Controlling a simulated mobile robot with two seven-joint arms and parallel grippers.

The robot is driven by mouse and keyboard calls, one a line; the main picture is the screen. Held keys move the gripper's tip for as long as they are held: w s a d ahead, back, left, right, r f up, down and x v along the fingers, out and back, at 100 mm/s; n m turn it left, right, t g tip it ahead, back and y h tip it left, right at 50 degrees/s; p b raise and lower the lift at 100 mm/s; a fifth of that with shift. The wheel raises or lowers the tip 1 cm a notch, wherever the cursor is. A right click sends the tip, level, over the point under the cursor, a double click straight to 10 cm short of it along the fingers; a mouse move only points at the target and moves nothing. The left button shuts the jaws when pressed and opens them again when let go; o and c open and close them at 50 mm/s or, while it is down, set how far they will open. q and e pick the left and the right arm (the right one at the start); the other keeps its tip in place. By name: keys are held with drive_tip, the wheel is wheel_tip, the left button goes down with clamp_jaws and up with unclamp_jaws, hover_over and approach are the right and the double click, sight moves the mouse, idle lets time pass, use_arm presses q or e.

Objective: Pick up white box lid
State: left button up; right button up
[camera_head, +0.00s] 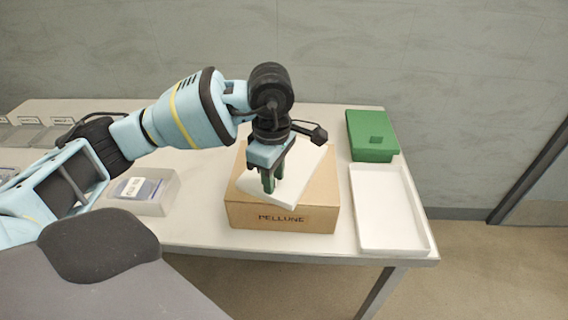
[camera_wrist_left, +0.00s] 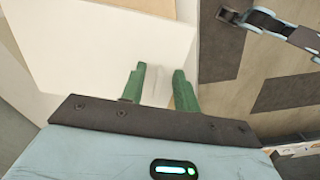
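The white box lid (camera_head: 301,172) is a flat white panel over the brown cardboard box (camera_head: 282,219), turned askew to it. One corner reaches the box's front edge. I cannot tell whether it touches the box or is just above it. My left gripper (camera_head: 268,187) points down at the lid, its two green fingers in front of the panel. In the left wrist view, the lid (camera_wrist_left: 100,50) fills the upper left, and the fingers (camera_wrist_left: 158,90) stand on either side of a pale raised part of it, seemingly closed on it. My right gripper is not in view.
An open white tray (camera_head: 427,232) lies at the table's right edge, with a green box (camera_head: 373,152) behind it. A clear container (camera_head: 160,204) with a labelled item stands left of the cardboard box. Several small trays are at the far left.

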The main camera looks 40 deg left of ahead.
use_arm(q)
drive_tip(key=shift+f, duration=0.15)
clamp_jaws()
idle(0.4)
